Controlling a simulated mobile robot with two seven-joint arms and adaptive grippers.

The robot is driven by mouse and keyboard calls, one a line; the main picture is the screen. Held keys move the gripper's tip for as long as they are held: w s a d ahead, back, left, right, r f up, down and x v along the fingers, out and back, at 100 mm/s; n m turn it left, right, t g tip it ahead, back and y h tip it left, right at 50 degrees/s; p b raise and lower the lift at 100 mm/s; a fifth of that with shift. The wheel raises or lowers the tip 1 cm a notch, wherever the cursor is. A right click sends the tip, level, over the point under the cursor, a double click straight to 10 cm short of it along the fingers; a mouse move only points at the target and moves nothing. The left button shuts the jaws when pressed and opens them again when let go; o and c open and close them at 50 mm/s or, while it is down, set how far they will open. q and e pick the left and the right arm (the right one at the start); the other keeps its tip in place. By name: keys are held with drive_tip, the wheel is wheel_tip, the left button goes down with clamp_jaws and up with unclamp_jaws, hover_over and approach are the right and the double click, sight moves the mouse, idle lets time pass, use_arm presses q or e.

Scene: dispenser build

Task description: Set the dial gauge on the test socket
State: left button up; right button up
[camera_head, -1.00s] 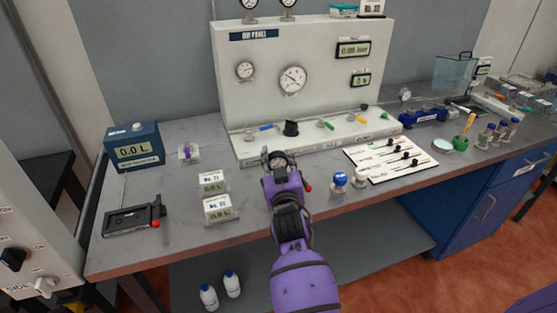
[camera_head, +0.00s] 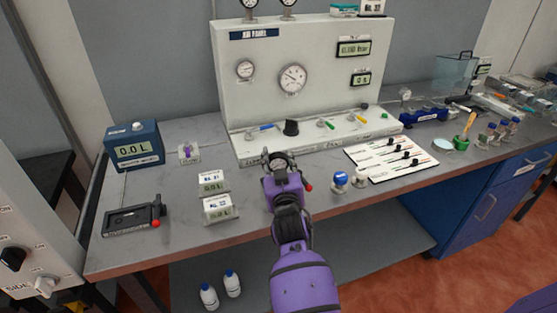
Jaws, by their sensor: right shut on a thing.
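My right gripper (camera_head: 279,158) reaches in from the bottom middle, over the bench in front of the air panel (camera_head: 340,45). It is shut on the dial gauge (camera_head: 279,164), a small round gauge with a pale face and dark rim. The gauge is just short of the panel's front ledge (camera_head: 370,132); whether it touches anything there is not clear. The ledge carries several small fittings, a black knob (camera_head: 291,128) and coloured levers. I cannot tell for certain which fitting is the test socket. My left gripper is not in view.
A blue meter box (camera_head: 134,146), a small clear block (camera_head: 189,154), two label displays (camera_head: 217,208) and a dark tray-like device (camera_head: 132,219) stand left. Blue-capped (camera_head: 340,179) and white-capped pieces and a white valve board (camera_head: 390,158) lie right. Bare bench surrounds my gripper's left.

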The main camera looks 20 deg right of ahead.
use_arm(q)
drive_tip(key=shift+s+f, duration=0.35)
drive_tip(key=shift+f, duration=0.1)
use_arm(e)
drive_tip(key=shift+f, duration=0.5)
drive_tip(key=o, duration=1)
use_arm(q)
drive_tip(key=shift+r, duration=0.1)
